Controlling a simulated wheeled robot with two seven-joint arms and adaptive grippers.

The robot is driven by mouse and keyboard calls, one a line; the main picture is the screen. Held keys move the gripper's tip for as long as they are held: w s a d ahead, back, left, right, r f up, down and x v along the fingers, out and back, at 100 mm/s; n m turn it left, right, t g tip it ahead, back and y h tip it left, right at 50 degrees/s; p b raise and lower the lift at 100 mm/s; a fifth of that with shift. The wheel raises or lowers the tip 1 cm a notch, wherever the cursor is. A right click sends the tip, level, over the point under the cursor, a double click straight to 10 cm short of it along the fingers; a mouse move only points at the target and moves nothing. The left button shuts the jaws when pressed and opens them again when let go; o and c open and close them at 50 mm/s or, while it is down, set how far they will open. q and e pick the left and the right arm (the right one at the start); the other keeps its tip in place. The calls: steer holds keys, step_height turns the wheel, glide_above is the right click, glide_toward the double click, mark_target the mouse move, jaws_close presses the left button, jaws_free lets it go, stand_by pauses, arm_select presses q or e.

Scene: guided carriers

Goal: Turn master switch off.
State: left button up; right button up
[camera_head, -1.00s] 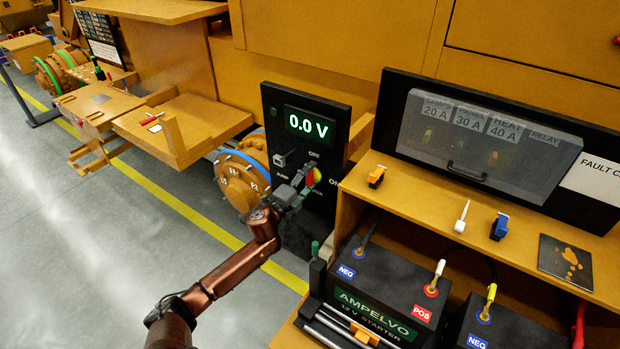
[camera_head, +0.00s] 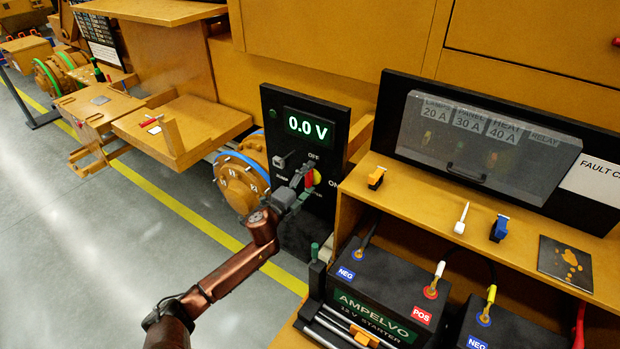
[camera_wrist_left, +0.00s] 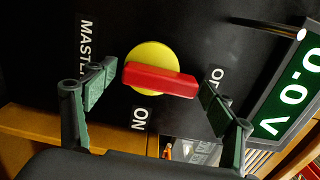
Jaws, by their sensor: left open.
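The master switch is a red handle (camera_wrist_left: 160,80) on a yellow disc (camera_wrist_left: 150,56), set in a black panel (camera_head: 275,115). In the left wrist view, one end of the handle points roughly at the OFF label (camera_wrist_left: 217,75); the ON label (camera_wrist_left: 138,118) lies to its side. My left gripper (camera_head: 300,185) is at the switch. In the wrist view its open fingers (camera_wrist_left: 155,88) stand at either end of the handle. The right finger is very close to the handle's end; I cannot tell whether it touches. The panel display (camera_head: 307,125) reads 0.0 V. My right gripper is out of view.
A grey toggle (camera_head: 283,160) sits left of the switch on the panel. A wooden shelf (camera_head: 410,195) with small connectors and batteries (camera_head: 375,300) below it stands to the right. A flanged blue-ringed coupling (camera_head: 240,185) is left of the panel.

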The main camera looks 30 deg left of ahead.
arm_select(q)
steer(key=s, duration=1.1)
steer(key=shift+s+a, duration=0.35)
steer(key=shift+a, duration=0.1)
